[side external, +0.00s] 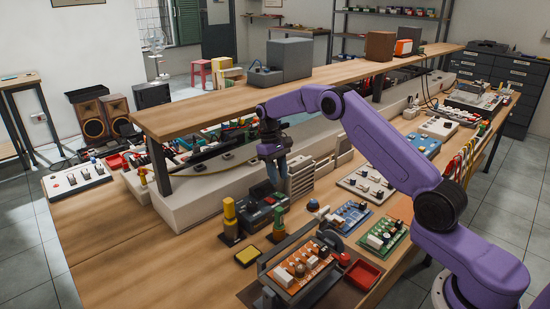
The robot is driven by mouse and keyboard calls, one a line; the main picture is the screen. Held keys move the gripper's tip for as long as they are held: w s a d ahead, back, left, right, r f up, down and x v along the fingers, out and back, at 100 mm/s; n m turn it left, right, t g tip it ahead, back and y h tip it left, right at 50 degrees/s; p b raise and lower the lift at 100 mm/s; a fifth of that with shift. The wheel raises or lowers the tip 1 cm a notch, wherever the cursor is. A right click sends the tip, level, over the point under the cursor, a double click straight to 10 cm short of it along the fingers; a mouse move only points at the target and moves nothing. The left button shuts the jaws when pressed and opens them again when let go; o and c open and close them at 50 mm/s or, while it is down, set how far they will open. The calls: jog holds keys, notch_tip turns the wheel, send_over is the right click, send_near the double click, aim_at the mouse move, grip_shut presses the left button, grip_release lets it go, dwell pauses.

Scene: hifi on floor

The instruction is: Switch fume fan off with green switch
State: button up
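I cannot make out a clear green switch or tell which device is the fume fan. A white panel with several switches (75,179) lies at the far left of the bench, well away from my gripper.
The raised wooden shelf (200,106) runs above the bench behind my gripper. A yellow-topped post (229,212) stands left of the dark device. An orange circuit board in a holder (298,268), a blue board (352,214) and a red tray (363,274) lie in front. Bare wood is at front left.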

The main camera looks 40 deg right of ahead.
jog(key=v, duration=0.6)
jog(key=shift+r, duration=0.35)
jog(key=s+a+r+n+t, duration=0.1)
jog(key=s+a+r+n, duration=0.25)
jog(key=s+a, duration=0.45)
jog(key=s+a+r+n+t, duration=0.1)
jog(key=s+a+r+n, duration=0.25)
jog(key=s+a, duration=0.55)
jog(key=s+d+f+n, duration=0.1)
jog(key=s+d+n, duration=0.1)
jog(key=s, duration=1.2)
jog(key=s+d+f+n+t, duration=0.1)
jog(key=s+d+n, duration=0.2)
jog(key=s, duration=1.1)
jog(key=shift+d+f+n, duration=0.25)
jog(key=shift+f+n, duration=0.05)
jog(key=shift+f, duration=0.05)
